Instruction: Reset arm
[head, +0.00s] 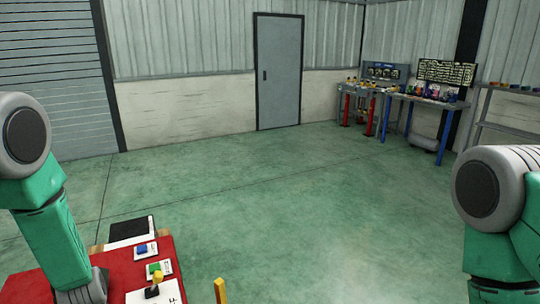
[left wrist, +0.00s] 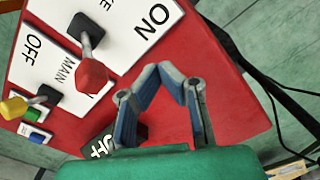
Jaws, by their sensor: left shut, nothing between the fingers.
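My left arm (head: 45,215) comes in from the left in the head view, over a red control panel (head: 165,246). In the left wrist view my left gripper (left wrist: 172,72) is shut and empty, its blue-grey fingers meeting above the red panel (left wrist: 240,110). The fingers look apart from the lever. My right arm (head: 490,205) shows at the right edge of the head view; its gripper is out of frame.
The panel also carries a yellow lever (head: 155,283), a green button (head: 155,268) and a blue button (head: 141,250). A yellow post (head: 220,291) stands to its right. A black cable (left wrist: 270,95) runs beside the panel. Workbenches (head: 425,101) stand far right. The middle floor is clear.

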